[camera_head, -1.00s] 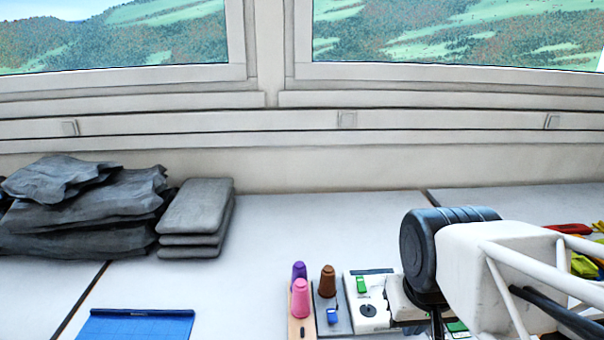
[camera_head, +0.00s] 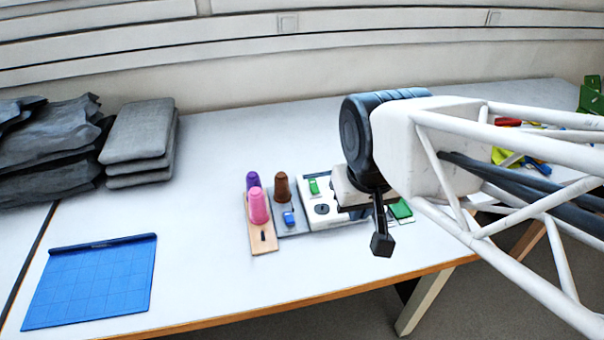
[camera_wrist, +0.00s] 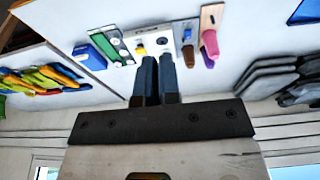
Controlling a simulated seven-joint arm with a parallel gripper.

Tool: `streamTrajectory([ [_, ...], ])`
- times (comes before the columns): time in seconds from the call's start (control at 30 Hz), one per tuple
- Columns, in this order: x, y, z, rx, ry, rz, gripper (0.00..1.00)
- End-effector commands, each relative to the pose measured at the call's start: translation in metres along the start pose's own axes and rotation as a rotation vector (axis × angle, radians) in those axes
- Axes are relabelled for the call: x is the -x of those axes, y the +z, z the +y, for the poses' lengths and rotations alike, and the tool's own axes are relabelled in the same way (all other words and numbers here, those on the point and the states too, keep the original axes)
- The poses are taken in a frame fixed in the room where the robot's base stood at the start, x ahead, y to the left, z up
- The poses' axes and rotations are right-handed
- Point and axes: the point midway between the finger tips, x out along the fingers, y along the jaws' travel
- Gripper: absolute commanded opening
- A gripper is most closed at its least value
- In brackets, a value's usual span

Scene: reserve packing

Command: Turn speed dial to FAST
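The speed dial (camera_head: 322,209) is a small black round knob on a white panel (camera_head: 318,192) on the table, with a green block at the panel's back. In the wrist view the dial (camera_wrist: 162,41) shows just beyond the fingertips, on the panel (camera_wrist: 145,46). Its setting and labels are too small to read. My gripper (camera_wrist: 155,57) points toward the panel, its two dark blue fingers close together with a narrow gap and nothing seen between them. In the head view my wrist is right of the dial and hides the fingers. I cannot tell whether they touch the panel.
Left of the panel stand a brown cup (camera_head: 282,186), a purple cup (camera_head: 252,181) and a pink cup (camera_head: 258,206). A green piece (camera_head: 400,209) lies to the right. A blue gridded mat (camera_head: 92,283) and grey pads (camera_head: 140,140) lie left. The front table edge is near.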

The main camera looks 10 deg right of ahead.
Motion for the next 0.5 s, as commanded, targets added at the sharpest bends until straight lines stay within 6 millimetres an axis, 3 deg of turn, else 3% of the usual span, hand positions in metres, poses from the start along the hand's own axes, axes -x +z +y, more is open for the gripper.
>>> streamTrajectory([
  [0.03,0.000,0.000,0.000,0.000,0.000,0.000,0.12],
  [0.33,-0.004,-0.017,0.002,0.011,0.001,-0.011,0.58],
  [0.5,-0.012,-0.040,0.006,0.028,0.003,-0.028,0.58],
])
